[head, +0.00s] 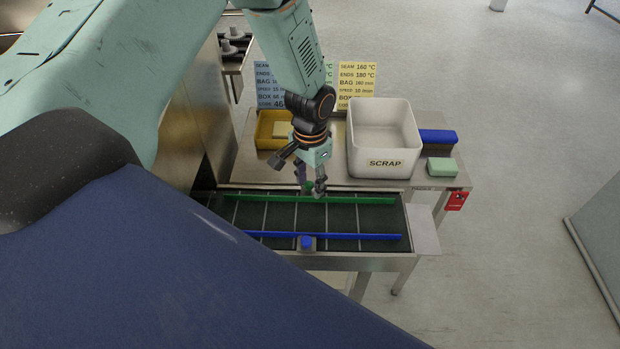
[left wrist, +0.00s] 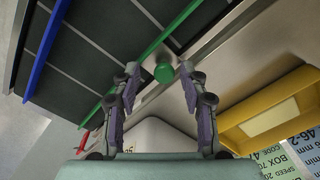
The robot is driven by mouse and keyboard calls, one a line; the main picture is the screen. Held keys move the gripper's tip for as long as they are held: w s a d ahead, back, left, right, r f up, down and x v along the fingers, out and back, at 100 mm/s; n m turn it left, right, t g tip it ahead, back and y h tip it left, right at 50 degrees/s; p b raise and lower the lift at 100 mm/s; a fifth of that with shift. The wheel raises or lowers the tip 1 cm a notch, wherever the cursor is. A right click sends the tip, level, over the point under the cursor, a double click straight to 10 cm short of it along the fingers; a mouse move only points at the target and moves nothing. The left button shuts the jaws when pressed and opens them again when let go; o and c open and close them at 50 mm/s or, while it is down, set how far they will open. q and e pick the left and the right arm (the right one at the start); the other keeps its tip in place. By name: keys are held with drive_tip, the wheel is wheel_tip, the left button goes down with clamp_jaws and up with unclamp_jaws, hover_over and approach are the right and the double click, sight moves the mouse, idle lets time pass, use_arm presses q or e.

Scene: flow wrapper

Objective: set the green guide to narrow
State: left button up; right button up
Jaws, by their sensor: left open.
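The green guide (head: 350,200) is a long green rail along the far side of the dark conveyor belt (head: 283,216). Its round green knob (left wrist: 164,73) shows in the left wrist view between my fingertips, with a gap to each finger. In that view the rail (left wrist: 150,50) runs just beyond the knob. My left gripper (head: 312,190) is open above the knob, which the fingers partly hide in the head view. The blue guide (head: 350,236) lies along the near side, with its blue knob (head: 306,242). My right gripper is not in view.
Behind the belt, a white SCRAP bin (head: 384,115) and a yellow tray (head: 266,128) stand on the steel table. A red box (head: 456,201) is on the table's edge.

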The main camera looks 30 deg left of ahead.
sight(308, 187)
use_arm(q)
drive_tip(key=shift+s+a+r, duration=0.15)
drive_tip(key=shift+s+r, duration=0.05)
drive_tip(key=shift+r, duration=0.1)
wheel_tip(308, 187, up, 8)
drive_tip(key=shift+f, duration=0.25)
drive_tip(key=shift+r, duration=0.1)
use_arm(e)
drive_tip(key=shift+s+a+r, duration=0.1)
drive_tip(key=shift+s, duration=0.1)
use_arm(q)
drive_tip(key=shift+w, duration=0.2)
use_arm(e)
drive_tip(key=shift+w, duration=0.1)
use_arm(q)
drive_tip(key=shift+s, duration=0.2)
drive_tip(key=shift+s, duration=0.15)
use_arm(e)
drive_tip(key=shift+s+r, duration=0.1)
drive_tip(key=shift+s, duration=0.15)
